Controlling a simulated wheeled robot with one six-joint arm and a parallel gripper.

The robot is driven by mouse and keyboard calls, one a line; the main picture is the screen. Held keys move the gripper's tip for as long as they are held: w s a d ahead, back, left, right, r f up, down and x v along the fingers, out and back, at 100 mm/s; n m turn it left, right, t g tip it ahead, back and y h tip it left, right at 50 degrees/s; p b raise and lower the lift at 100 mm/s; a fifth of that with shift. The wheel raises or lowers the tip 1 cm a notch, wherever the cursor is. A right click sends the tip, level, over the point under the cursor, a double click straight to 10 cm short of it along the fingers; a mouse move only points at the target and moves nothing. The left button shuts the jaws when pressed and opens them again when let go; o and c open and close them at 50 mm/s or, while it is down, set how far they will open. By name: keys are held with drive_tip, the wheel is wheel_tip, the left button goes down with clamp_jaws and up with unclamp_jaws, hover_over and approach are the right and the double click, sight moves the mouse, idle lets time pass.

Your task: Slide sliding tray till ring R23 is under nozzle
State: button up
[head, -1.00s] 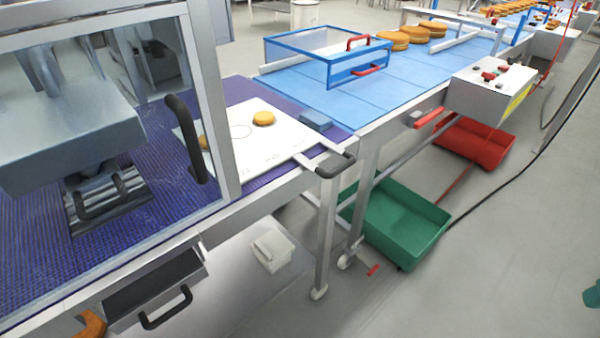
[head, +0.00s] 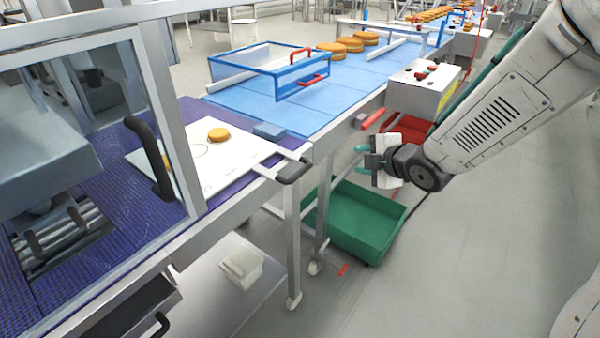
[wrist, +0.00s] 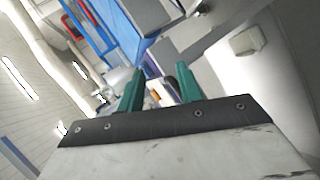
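The sliding tray (head: 225,178) is a white plate lying on the purple belt, partly inside the glazed machine housing. It bears a drawn ring (head: 200,150) and an orange round (head: 218,135); the ring labels are too small to read, so I cannot tell which is R23. The tray's dark handle (head: 294,170) sticks out past the belt's front edge. I cannot make out the nozzle; a blue-grey machine block (head: 40,150) stands behind the window. My gripper (head: 361,161) is right of the handle, apart from it. Its green fingers (wrist: 160,80) are spread and empty.
A dark door handle (head: 150,158) stands on the housing near the tray. A blue-framed bin (head: 300,92) sits on the blue conveyor (head: 325,112). A control box (head: 420,90) and red lever (head: 373,118) are near my arm. A green crate (head: 355,225) stands below.

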sight(303, 173)
drive_tip(key=w+a+f+n+y, duration=0.1)
drive_tip(key=a+f+n+y, duration=0.1)
drive_tip(key=a, duration=0.3)
drive_tip(key=a+f+n+y, duration=0.2)
drive_tip(key=a+n, duration=0.1)
drive_tip(key=a, duration=0.2)
drive_tip(key=w+a+f+n+g+y, duration=0.1)
drive_tip(key=a+f+n+y, duration=0.1)
drive_tip(key=a, duration=0.3)
drive_tip(key=shift+w+y, duration=0.35)
drive_tip(key=shift+y, duration=0.15)
clamp_jaws()
